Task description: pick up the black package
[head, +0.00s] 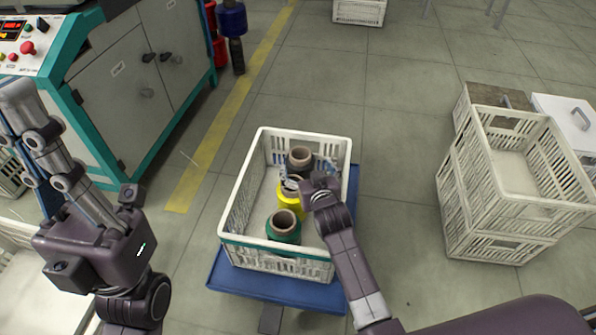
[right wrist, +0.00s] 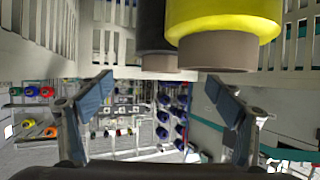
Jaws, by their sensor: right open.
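The black package (head: 300,160) is a dark bobbin with a brown core, upright at the far end of the white crate (head: 240,200). In the right wrist view the black package (right wrist: 152,28) is at the top centre, partly covered by the yellow bobbin (right wrist: 222,18). My right gripper (head: 298,186) is over the crate, just nearer than the black package and above the yellow bobbin (head: 288,203). Its open, empty jaws (right wrist: 158,88) show in the wrist view, apart from both bobbins. My left gripper (head: 98,250) is at the left; its jaw state is unclear.
A green bobbin (head: 283,228) stands at the crate's near end. The crate rests on a blue platform (head: 235,283). A teal and grey machine (head: 130,85) is at the left. Stacked white crates (head: 480,200) stand at the right. Open floor (head: 395,130) lies between.

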